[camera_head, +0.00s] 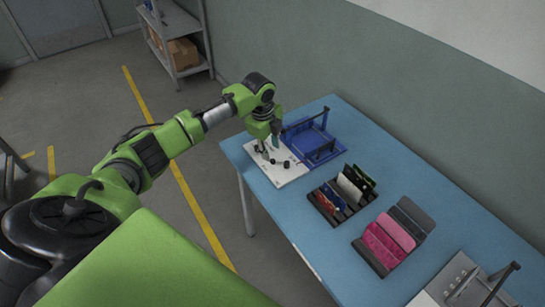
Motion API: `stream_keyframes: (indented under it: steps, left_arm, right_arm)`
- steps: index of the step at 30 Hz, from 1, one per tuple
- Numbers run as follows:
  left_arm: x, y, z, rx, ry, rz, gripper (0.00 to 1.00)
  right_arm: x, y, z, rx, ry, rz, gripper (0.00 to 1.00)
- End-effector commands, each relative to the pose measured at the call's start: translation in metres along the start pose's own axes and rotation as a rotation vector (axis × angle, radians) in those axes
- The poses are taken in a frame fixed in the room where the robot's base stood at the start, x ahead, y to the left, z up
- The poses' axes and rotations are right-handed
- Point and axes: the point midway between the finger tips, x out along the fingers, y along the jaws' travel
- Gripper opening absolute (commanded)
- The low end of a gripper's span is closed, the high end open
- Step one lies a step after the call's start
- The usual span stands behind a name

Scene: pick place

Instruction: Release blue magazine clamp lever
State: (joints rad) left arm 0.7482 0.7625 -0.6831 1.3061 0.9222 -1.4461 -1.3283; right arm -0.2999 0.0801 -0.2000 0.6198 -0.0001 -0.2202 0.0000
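The blue magazine (322,138) stands at the far left end of the blue table, a shallow blue frame with a dark bar or lever (308,122) along its top. Which part is the clamp lever is too small to tell. My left gripper (274,141) points down at the magazine's left edge, above a white plate (284,176). Contact with the magazine is not clear. Its fingers are small and partly hidden by the wrist, so open or shut cannot be seen. My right gripper is not in view.
Two dark racks stand along the table (440,210): one (327,208) with dark, white and blue flat pieces, one (366,256) with pink and grey pieces. A grey fixture (458,283) with a dark handle is at the lower right. A wall runs behind.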

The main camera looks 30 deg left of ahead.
Motion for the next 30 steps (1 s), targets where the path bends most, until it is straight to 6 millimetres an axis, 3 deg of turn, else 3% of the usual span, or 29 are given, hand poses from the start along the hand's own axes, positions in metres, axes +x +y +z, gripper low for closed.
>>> stream_keyframes:
  steps: [3,9,23,27,30]
  left_arm:
    - [0.025,0.001,-0.001,-0.002,0.001,0.003,0.32]
    - [0.052,0.000,0.000,-0.001,0.000,0.001,0.32]
    - [0.063,0.000,0.000,0.000,-0.001,-0.001,0.32]
    - [0.063,0.000,0.000,0.000,-0.001,-0.001,0.00]
    - [0.063,0.000,0.000,0.000,-0.001,0.000,0.00]
  right_arm:
    - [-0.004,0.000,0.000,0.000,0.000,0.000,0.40]
    - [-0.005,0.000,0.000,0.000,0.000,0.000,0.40]
    - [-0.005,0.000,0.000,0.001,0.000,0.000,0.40]
    - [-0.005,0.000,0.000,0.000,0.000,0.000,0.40]
    - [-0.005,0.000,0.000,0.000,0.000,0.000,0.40]
